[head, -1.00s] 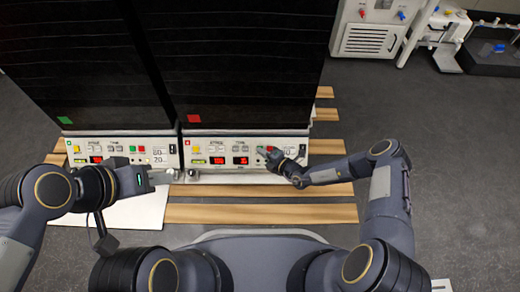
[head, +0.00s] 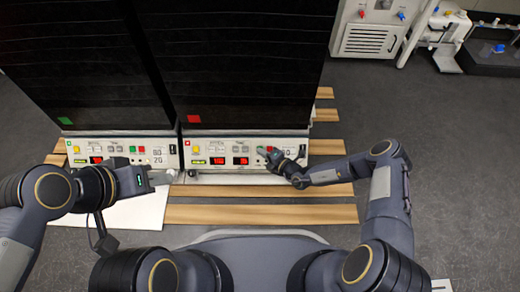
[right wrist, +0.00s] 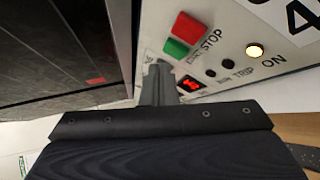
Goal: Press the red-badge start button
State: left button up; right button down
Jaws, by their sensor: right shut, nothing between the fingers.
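The red-badge unit is the right one of two dark-doored machines, with a red square (head: 194,119) on its door. Its front panel (head: 215,143) carries displays and buttons. In the right wrist view the green button (right wrist: 175,48) sits beside a red button (right wrist: 188,27) near the word STOP. My right gripper (head: 275,157) is shut and empty at this panel; its fingertips (right wrist: 160,68) appear very close to the green button, but I cannot tell if they touch. My left gripper (head: 162,178) hangs before the left unit; its finger gap is unclear.
The left unit has a green square (head: 64,120) and a similar panel (head: 110,150). Wooden slats (head: 260,214) lie below. A white cabinet (head: 372,38) stands at the back right. Grey floor is open on the right.

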dwell(0.7)
jog(key=shift+w+f+b, duration=0.3)
jog(key=shift+b, duration=0.25)
